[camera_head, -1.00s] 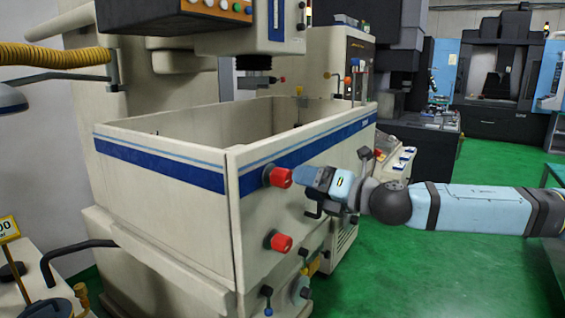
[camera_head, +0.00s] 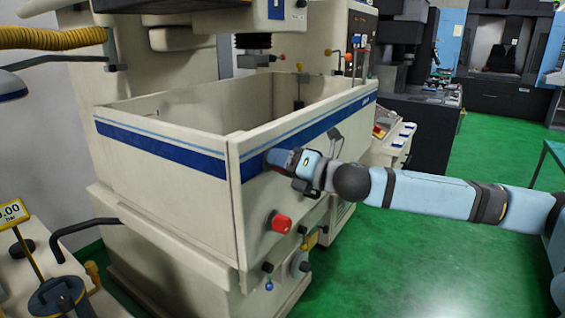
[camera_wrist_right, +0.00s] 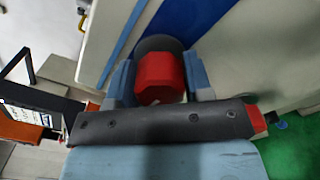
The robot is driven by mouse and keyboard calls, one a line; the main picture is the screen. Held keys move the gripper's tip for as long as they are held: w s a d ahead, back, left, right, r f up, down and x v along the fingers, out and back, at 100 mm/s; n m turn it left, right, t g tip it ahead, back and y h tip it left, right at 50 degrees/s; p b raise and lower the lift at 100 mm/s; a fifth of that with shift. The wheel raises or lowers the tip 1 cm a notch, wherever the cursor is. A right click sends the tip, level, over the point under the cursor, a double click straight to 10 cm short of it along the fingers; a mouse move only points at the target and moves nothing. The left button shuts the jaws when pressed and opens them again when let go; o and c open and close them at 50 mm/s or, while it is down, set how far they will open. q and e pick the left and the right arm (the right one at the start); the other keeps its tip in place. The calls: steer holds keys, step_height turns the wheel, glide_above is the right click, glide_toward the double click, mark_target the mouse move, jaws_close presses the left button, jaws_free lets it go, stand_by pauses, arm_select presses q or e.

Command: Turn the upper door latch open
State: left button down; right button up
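The upper door latch is a red knob (camera_wrist_right: 160,78) on a dark round base, on the cream door face by the blue stripe. In the head view my right gripper (camera_head: 278,160) is at this latch and hides nearly all of it. In the right wrist view the knob sits between the two fingers of my right gripper (camera_wrist_right: 160,80), one on each side. Any gap between fingers and knob is too small to judge. The lower red latch knob (camera_head: 281,223) shows below, uncovered. My left gripper is not in view.
The cream machine tank (camera_head: 165,165) has an open top. A black handle (camera_head: 335,138) stands right of my gripper. Small valve knobs (camera_head: 268,268) sit low on the machine. Green floor (camera_head: 420,265) is clear at the right. A black bent bar (camera_head: 85,226) is at the left.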

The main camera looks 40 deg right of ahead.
steer(key=c, duration=0.4)
steer(key=shift+m, duration=0.4)
steer(key=m, duration=0.2)
steer(key=shift+m+p, duration=0.35)
steer(key=shift+m, duration=0.05)
steer(key=m+p, duration=0.1)
steer(key=m, duration=0.3)
steer(key=shift+m, duration=0.3)
steer(key=m+p, duration=0.2)
steer(key=m, duration=0.4)
steer(key=m+p, duration=0.1)
steer(key=m, duration=0.2)
steer(key=shift+m+p, duration=0.35)
steer(key=shift+m, duration=0.05)
steer(key=shift+f, duration=0.1)
